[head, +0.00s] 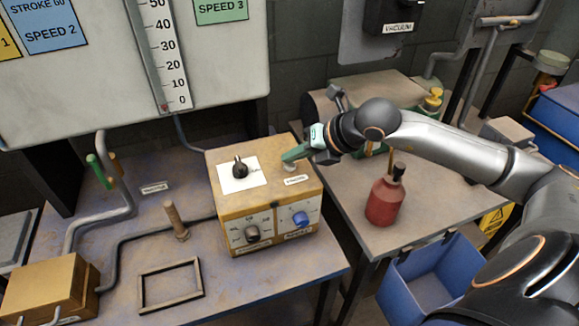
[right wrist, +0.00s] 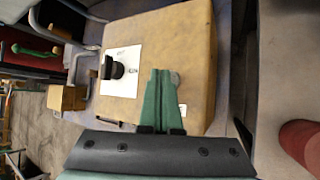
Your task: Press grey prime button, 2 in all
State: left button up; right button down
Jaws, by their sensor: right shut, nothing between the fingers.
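The grey prime button (head: 291,166) is a small round grey knob on top of the yellow control box (head: 215,185), behind a small white label. In the right wrist view the button (right wrist: 175,79) shows just right of the green fingertips, partly covered by them. My right gripper (head: 284,157) is shut and empty, over the box top beside the button. Its closed green fingers (right wrist: 160,72) lie together in the right wrist view. I cannot tell whether the fingertips touch the button. My left gripper is in neither view.
A black lever (head: 240,168) stands on a white plate on the box top. The box front has a black knob (head: 252,233) and a blue knob (head: 300,218). A red bottle (head: 384,202) stands on the right table. An empty frame (head: 170,283) lies in front.

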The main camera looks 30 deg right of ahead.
aim_at(293, 167)
jog(key=shift+f+b, duration=0.55)
jog(key=shift+b, duration=0.1)
dwell(0.8)
jog(key=shift+r, duration=0.1)
jog(key=shift+r+p, duration=0.35)
jog(key=shift+r, duration=0.45)
jog(key=shift+r+p, duration=1.5)
jog(key=shift+r, duration=1.1)
dwell(0.8)
